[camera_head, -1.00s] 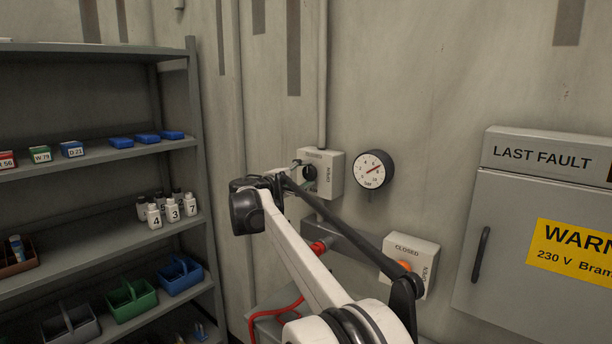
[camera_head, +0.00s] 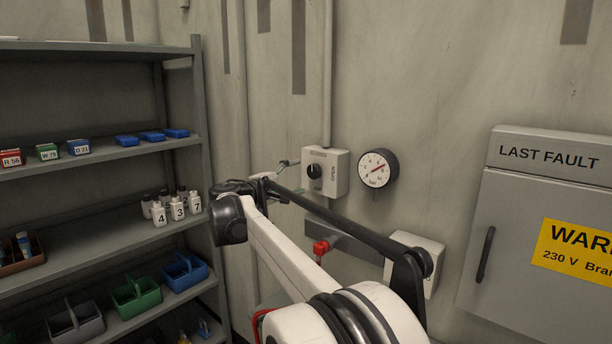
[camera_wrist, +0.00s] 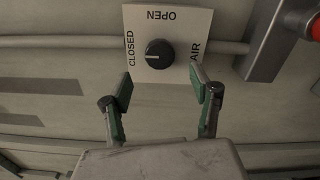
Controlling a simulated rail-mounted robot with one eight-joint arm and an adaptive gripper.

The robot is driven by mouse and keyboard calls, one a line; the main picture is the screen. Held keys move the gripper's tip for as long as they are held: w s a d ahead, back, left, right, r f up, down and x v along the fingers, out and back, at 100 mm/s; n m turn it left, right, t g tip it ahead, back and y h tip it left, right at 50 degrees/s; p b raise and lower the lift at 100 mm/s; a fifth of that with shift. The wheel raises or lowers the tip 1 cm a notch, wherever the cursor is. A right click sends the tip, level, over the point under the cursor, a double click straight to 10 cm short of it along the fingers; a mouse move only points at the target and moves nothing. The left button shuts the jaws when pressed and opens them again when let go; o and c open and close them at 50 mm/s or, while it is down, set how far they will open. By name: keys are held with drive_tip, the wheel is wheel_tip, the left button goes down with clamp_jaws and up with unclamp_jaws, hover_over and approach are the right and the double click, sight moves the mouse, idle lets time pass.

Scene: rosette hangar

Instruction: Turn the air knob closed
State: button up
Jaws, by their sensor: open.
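The air knob (camera_wrist: 159,53) is a round black knob on a pale box (camera_wrist: 190,22) lettered OPEN, CLOSED and AIR. In the wrist view its light mark points left, toward CLOSED. In the head view the knob (camera_head: 314,171) shows clear of my gripper on the wall box (camera_head: 339,174). My gripper (camera_wrist: 162,84) is open and empty, its two green-padded fingers apart, below the knob in the wrist picture and not touching it. In the head view my gripper (camera_head: 287,176) is left of the box, partly hidden by my arm.
A round pressure gauge (camera_head: 377,169) is right of the box. A red knob (camera_head: 321,247) sits below on a grey bracket (camera_head: 345,245). Another box (camera_head: 430,246) is partly behind my arm. A cabinet (camera_head: 485,230) stands right, a loaded shelf (camera_head: 95,155) left.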

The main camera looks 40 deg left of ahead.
drive_tip(key=shift+s, duration=2.6)
